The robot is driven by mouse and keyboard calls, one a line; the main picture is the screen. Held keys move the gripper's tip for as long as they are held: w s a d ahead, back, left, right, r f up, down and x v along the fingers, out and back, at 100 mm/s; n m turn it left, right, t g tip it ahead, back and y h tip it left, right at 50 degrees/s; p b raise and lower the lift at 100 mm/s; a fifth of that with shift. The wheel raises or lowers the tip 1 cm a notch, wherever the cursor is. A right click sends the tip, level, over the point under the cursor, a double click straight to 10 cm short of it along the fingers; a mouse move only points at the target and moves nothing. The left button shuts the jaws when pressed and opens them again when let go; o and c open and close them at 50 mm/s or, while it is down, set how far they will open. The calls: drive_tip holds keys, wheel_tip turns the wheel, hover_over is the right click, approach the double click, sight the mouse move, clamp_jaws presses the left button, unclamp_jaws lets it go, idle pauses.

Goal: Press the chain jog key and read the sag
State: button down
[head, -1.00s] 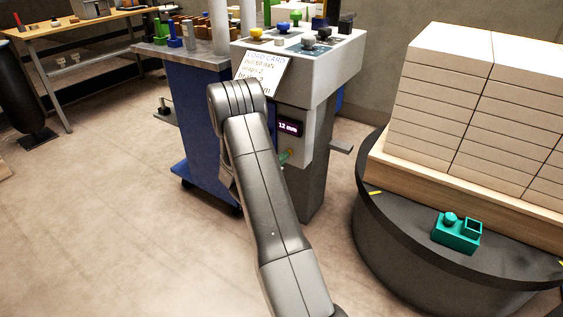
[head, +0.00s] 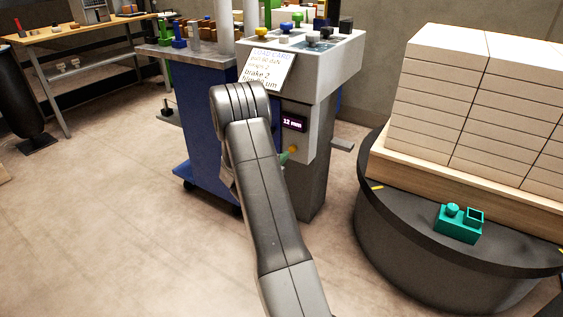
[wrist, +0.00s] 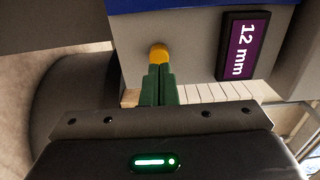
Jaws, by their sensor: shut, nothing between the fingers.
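The yellow jog key (wrist: 159,53) sticks out of the pale console face in the wrist view; a bit of it shows in the head view (head: 293,149). My gripper (wrist: 158,70) has its two green fingers shut together and empty, tips right at the key. Whether they touch or press it I cannot tell. In the head view my gripper (head: 285,158) is mostly hidden behind my arm. The sag display (wrist: 240,48) reads 12 mm, turned sideways in the wrist view; it reads 12 mm upright in the head view (head: 293,123).
The console (head: 318,80) carries coloured knobs on top and a load card (head: 268,68), partly readable. A round dark turntable (head: 420,235) at right bears a wooden pallet with stacked pale reams (head: 450,95) and a teal block (head: 460,224).

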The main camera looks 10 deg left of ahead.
drive_tip(key=p+v, duration=0.2)
drive_tip(key=v, duration=0.8)
drive_tip(key=shift+a, duration=0.15)
